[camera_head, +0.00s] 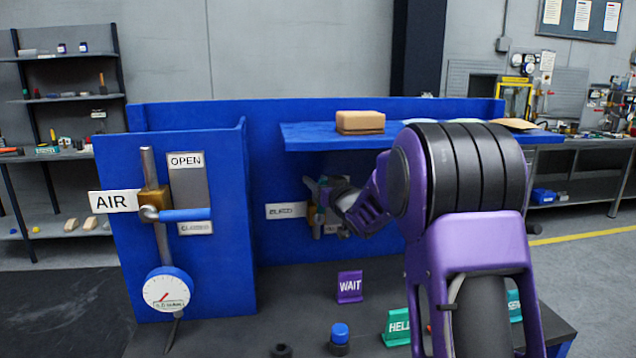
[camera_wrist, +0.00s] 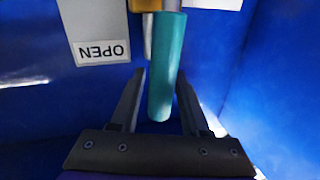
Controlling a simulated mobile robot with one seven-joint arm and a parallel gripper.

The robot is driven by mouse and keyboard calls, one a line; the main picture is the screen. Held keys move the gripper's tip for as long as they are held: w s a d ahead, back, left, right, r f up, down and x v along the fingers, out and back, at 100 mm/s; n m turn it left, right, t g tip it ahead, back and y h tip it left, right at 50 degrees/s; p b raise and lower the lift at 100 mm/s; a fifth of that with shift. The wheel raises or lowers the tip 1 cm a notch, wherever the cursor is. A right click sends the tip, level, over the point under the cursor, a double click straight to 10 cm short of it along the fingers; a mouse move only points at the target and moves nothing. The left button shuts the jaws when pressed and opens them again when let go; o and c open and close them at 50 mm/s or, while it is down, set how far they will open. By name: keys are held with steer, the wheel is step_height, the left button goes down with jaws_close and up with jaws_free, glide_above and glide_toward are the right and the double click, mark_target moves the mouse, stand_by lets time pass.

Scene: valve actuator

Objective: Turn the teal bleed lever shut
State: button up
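The teal bleed lever (camera_wrist: 166,70) is a round bar in the wrist view. It runs from a brass-coloured fitting at the top edge down between my fingers. My gripper (camera_wrist: 162,82) is open, with one dark finger on each side of the lever. I cannot tell whether either finger touches it. An upside-down OPEN label (camera_wrist: 102,51) is left of the lever. In the head view my gripper (camera_head: 325,202) is at the back panel, right of the BLEED label (camera_head: 286,210). The lever is mostly hidden there behind my gripper and arm.
A blue shelf (camera_head: 300,137) with a tan box (camera_head: 360,122) overhangs the bleed area. At left a blue panel (camera_head: 115,240) carries the AIR valve, its blue lever (camera_head: 186,215) horizontal, and a gauge (camera_head: 167,291). A purple WAIT sign (camera_head: 350,287) and blue-topped object (camera_head: 340,335) stand below.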

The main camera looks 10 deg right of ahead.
jaws_close()
stand_by(1.2)
